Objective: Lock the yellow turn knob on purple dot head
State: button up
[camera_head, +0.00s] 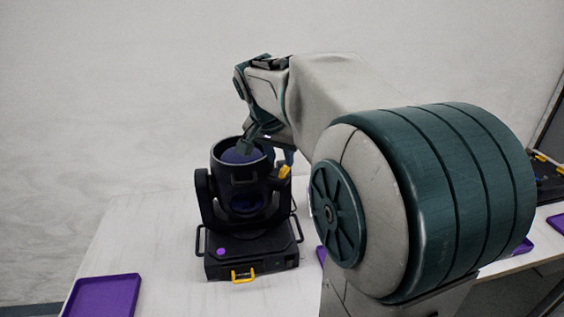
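The purple dot head is a black moving-head light (240,190) standing on the table, with its open round end facing up. A purple dot (221,252) marks the front of its base. A yellow turn knob (284,172) sits at the upper right side of the head, near the yoke arm. My gripper (266,143) points down at the head's upper rim, just above and behind the knob in the picture. It is partly hidden by the head and my wrist, so its opening and any contact with the knob cannot be made out.
A yellow handle (243,275) is on the front of the base. A purple tray (103,297) lies at the table's front left. Another dark unit with yellow parts (547,178) stands at the far right. My arm hides much of the table's right side. The white table (150,235) is clear left of the light.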

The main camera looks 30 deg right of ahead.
aim_at(283, 167)
jog(key=shift+x, duration=1.6)
grip_shut()
